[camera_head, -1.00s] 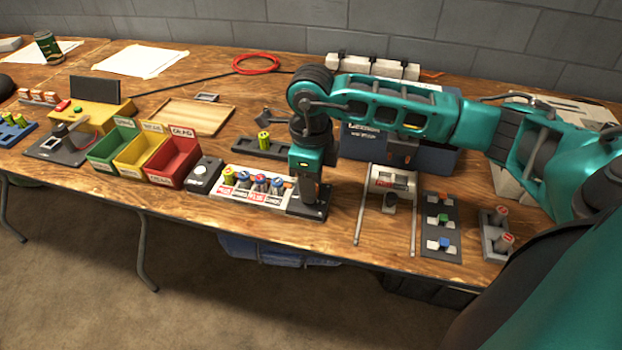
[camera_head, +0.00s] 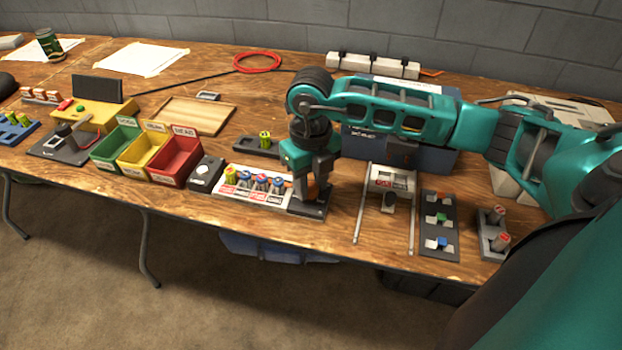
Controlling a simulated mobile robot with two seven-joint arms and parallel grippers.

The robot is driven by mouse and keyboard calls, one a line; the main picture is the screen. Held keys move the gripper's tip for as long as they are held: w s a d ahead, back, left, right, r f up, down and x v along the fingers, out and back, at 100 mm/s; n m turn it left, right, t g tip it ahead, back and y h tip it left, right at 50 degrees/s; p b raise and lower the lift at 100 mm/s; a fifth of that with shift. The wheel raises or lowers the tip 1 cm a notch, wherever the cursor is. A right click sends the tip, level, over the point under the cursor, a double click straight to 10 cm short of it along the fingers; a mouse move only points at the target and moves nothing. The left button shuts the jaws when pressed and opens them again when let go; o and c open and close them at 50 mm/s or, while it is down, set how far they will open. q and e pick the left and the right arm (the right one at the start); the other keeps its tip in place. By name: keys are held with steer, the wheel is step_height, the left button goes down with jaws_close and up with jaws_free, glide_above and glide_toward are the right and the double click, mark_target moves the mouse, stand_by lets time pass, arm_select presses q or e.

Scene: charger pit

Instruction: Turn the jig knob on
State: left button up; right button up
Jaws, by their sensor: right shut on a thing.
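My right gripper (camera_head: 318,192) points down at the front edge of the table, right of the battery rack. The knob stands on the dark jig base (camera_head: 308,211), just right of a white rack with several coloured cells (camera_head: 252,182). The fingers hide most of the knob, so I cannot read its exact angle. My left gripper is not in view.
Red (camera_head: 174,158), yellow and green bins and a grey box with a white button (camera_head: 205,172) stand to the left. To the right are a railed slide (camera_head: 390,182), a panel of coloured switches (camera_head: 440,222) and a grey block with red-topped pegs (camera_head: 494,236). A dark blue box stands behind my arm.

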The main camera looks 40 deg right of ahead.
mark_target(311, 188)
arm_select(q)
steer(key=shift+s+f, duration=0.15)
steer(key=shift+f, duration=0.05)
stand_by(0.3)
arm_select(e)
steer(key=o, duration=1)
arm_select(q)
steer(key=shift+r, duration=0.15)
arm_select(e)
steer(key=shift+o, duration=0.2)
steer(key=shift+r, duration=0.1)
steer(key=shift+r, duration=0.35)
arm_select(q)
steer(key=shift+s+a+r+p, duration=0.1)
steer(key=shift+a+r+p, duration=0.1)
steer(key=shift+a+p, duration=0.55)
arm_select(e)
step_height(311, 188, up, 12)
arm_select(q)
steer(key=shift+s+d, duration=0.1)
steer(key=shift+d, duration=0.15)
